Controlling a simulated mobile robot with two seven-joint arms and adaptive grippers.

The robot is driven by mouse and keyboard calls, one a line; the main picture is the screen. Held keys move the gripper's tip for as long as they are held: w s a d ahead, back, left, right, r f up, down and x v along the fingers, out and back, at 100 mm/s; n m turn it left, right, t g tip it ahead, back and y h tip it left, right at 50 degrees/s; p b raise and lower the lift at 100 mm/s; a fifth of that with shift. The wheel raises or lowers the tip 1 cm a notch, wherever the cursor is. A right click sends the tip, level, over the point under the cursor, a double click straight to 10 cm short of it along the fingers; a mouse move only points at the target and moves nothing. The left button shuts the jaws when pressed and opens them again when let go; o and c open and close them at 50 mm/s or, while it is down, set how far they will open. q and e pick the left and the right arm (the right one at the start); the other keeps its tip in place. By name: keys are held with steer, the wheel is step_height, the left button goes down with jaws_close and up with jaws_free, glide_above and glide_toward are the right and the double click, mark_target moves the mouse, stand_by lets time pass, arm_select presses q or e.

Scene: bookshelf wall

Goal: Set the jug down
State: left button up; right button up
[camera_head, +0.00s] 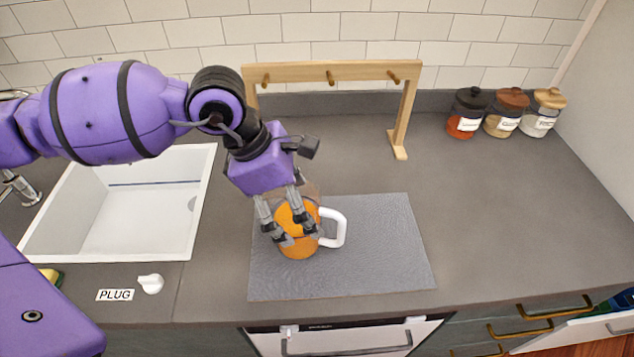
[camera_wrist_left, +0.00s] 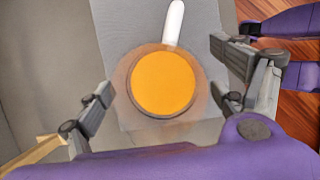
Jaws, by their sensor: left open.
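The jug (camera_head: 298,243) has orange contents and a white handle (camera_head: 335,228) pointing right. It appears upright on the left part of the grey mat (camera_head: 385,260). My left gripper (camera_head: 296,238) comes down over the jug from above, its fingers spread on the jug's near and side parts. In the left wrist view, the jug (camera_wrist_left: 162,82) is seen from above, its round orange top between the open fingers, with gaps visible beside it. Part of the jug is hidden behind the fingers. My right gripper is not in view.
A white sink (camera_head: 75,238) lies to the left, with a white knob (camera_head: 151,284) and a PLUG label in front. A wooden rack (camera_head: 402,118) with pegs stands behind the mat. Several lidded jars (camera_head: 503,118) stand at the back right. The right counter is clear.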

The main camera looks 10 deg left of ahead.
arm_select(q)
steer(key=v, duration=1.2)
steer(key=shift+r, duration=0.1)
